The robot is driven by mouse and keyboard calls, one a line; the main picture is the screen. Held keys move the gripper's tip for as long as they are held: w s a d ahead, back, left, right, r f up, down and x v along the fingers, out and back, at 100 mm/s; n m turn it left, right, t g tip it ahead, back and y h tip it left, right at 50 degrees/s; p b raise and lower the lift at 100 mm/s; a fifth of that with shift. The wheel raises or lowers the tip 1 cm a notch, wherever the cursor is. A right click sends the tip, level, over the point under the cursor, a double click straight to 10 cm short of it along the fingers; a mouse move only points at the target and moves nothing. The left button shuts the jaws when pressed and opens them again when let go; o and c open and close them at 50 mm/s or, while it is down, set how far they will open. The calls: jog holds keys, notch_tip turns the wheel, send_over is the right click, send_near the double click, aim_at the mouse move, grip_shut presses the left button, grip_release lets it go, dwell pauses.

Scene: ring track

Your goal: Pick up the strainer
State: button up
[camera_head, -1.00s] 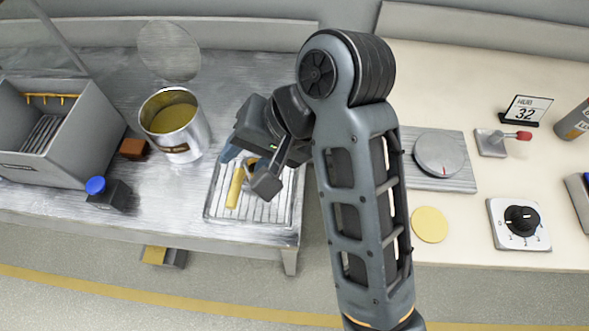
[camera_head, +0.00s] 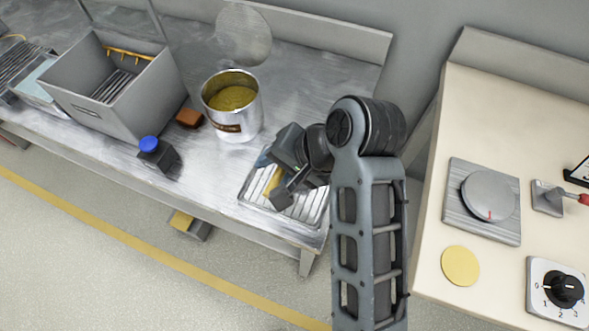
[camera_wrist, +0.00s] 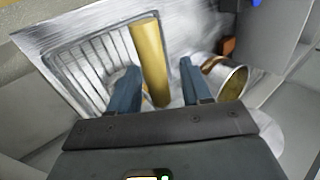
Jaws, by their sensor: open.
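A yellow bar, which looks like the strainer's handle (camera_wrist: 150,60), lies on a slatted metal rack (camera_wrist: 75,68) at the bench edge. In the head view, part of the yellow bar (camera_head: 272,181) shows beside my gripper, over the rack (camera_head: 310,208). My gripper (camera_wrist: 160,70) is open, its two blue fingers on either side of the yellow bar in the wrist view. A pale rounded part shows beside the left finger. I cannot tell whether it belongs to the strainer or whether the fingers touch the bar. My gripper (camera_head: 271,178) hides much of the rack.
A metal pot (camera_head: 243,121) with yellowish contents stands behind the rack. A grey bin (camera_head: 95,95), a brown block (camera_head: 189,118) and a blue-topped dark block (camera_head: 157,155) are to the left. A cream counter (camera_head: 435,215) with a dial (camera_head: 563,290) is on the right, across a gap.

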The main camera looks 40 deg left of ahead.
jog(key=shift+c, duration=0.5)
grip_shut()
